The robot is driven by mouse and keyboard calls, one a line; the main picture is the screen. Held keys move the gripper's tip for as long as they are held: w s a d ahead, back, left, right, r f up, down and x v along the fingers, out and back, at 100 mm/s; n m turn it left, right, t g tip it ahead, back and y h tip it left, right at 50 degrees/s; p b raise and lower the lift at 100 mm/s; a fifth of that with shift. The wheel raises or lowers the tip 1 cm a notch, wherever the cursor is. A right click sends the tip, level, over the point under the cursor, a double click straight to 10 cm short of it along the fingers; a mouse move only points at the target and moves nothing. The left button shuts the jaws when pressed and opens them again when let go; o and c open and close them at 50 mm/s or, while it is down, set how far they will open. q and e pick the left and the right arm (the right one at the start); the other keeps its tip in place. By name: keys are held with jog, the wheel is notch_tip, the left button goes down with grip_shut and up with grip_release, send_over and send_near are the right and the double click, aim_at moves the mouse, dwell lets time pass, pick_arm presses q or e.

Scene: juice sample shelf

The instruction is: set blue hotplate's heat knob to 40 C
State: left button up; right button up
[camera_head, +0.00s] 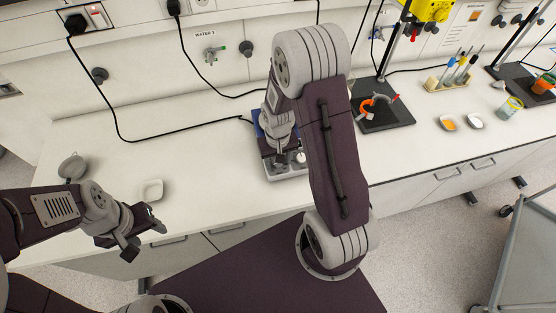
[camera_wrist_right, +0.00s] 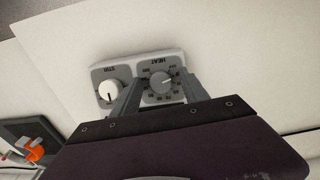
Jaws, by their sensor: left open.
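The blue hotplate (camera_head: 258,130) stands on the bench, mostly hidden behind my right arm in the head view. Its pale front panel (camera_head: 286,175) faces me. Contact with the knob is unclear. My left gripper (camera_head: 143,232) is open and empty before the bench front.
A small white dish (camera_head: 152,190) and a grey item (camera_head: 72,167) lie on the left bench. A black stand base (camera_head: 385,113) with an orange-red clamp (camera_head: 376,102) is right of the hotplate. Black cables cross the wall and bench. The bench left of the hotplate is largely clear.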

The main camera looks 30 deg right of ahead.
aim_at(278, 165)
notch_tip(278, 165, up, 9)
jog(key=shift+s+a+b, duration=0.15)
jog(key=shift+s+b, duration=0.05)
jog(key=shift+b, duration=0.15)
dwell(0.4)
